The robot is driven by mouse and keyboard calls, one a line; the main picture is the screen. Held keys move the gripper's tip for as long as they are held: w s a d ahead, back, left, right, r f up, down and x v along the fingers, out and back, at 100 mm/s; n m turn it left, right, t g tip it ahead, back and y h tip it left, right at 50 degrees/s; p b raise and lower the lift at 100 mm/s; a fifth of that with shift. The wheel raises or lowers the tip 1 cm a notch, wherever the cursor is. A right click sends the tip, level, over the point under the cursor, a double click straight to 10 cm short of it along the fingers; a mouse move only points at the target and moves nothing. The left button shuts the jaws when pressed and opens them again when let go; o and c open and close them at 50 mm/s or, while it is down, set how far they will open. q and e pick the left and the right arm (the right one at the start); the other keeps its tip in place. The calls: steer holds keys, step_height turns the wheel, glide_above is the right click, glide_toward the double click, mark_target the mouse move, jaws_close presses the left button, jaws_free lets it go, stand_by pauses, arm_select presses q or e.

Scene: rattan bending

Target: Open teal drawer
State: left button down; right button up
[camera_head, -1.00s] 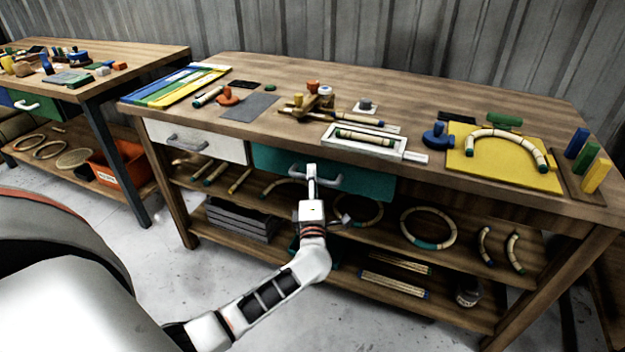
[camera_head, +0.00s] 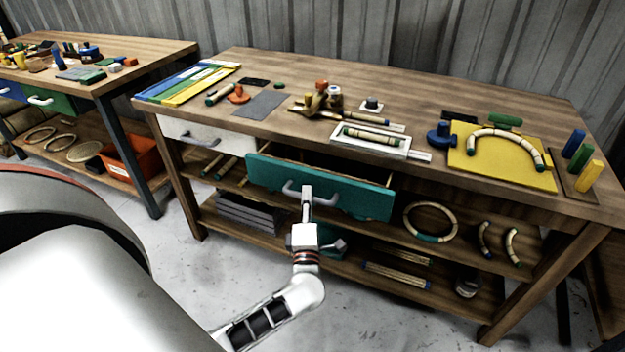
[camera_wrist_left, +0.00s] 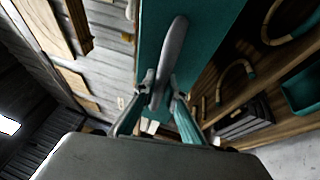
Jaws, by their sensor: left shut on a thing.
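The teal drawer (camera_head: 350,192) of the middle workbench is pulled partly out, and its open inside shows behind the front panel. Its grey bar handle (camera_head: 325,197) runs across the front. My left gripper (camera_head: 307,192) is shut on the handle near its left part. In the left wrist view the handle (camera_wrist_left: 172,50) passes between the two fingers (camera_wrist_left: 160,98), with the teal drawer front (camera_wrist_left: 215,35) behind it. My right gripper does not show.
A closed white drawer (camera_head: 205,138) sits left of the teal one. The benchtop (camera_head: 420,100) carries a yellow board (camera_head: 490,170), a white tray (camera_head: 345,146) and blocks. Grey floor is clear in front.

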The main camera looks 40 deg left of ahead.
arm_select(q)
steer(key=s+d+p, duration=0.3)
steer(key=s, duration=1.2)
steer(key=shift+s+d+p, duration=0.25)
steer(key=shift+d+p, duration=0.1)
steer(key=shift+d, duration=0.05)
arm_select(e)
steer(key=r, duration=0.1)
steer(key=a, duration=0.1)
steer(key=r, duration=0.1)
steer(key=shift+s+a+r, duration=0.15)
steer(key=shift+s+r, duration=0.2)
arm_select(q)
steer(key=c, duration=2)
jaws_free()
steer(key=shift+c, duration=0.2)
steer(key=v, duration=1.2)
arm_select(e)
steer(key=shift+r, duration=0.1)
